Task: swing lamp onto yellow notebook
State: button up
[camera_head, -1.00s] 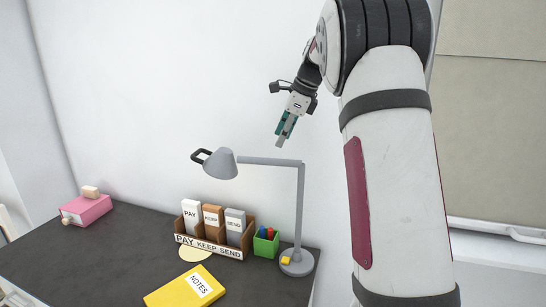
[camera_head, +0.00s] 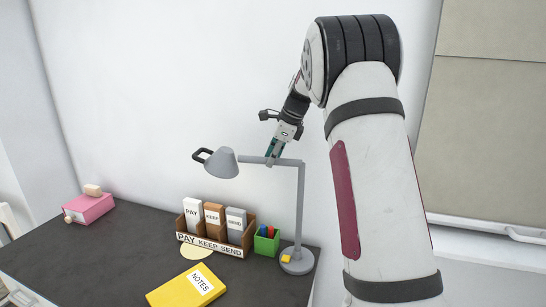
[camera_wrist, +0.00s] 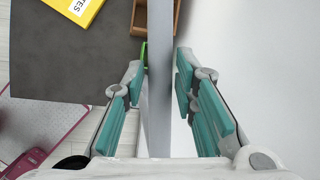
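The grey desk lamp (camera_head: 299,215) stands at the desk's right end, its arm reaching left to a cone head (camera_head: 222,163) with a dark loop handle (camera_head: 202,155). A pale yellow disc (camera_head: 196,250), like a light spot, lies below the head. The yellow notebook (camera_head: 187,289), labelled NOTES, lies in front of the disc and also shows in the wrist view (camera_wrist: 72,8). My gripper (camera_head: 271,160) is at the lamp's horizontal arm. In the wrist view the grey arm (camera_wrist: 159,110) runs between my teal fingers (camera_wrist: 160,90), which look open with small gaps on both sides.
A PAY/KEEP/SEND organizer (camera_head: 216,240) holds upright cards behind the notebook. A green pen cup (camera_head: 266,241) stands between it and the lamp base. A pink box (camera_head: 88,208) sits at the desk's left end. The desk's left middle is clear. A white wall is behind.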

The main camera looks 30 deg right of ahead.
grip_shut()
jog(key=shift+s, duration=0.1)
jog(key=shift+s+a+n+g+y+p, duration=0.3)
jog(key=shift+s+n, duration=0.45)
jog(key=shift+n, duration=0.35)
jog(key=shift+s+a+n+g+y+p, duration=0.1)
jog(key=shift+s+a+n+g+y, duration=0.15)
jog(key=shift+s+a+n+y, duration=0.6)
jog(key=shift+s+d+n+g+h+p, duration=0.2)
jog(key=shift+s+n, duration=0.4)
jog(key=shift+n, duration=0.75)
jog(key=shift+a, duration=0.1)
jog(key=o, duration=0.6)
grip_release()
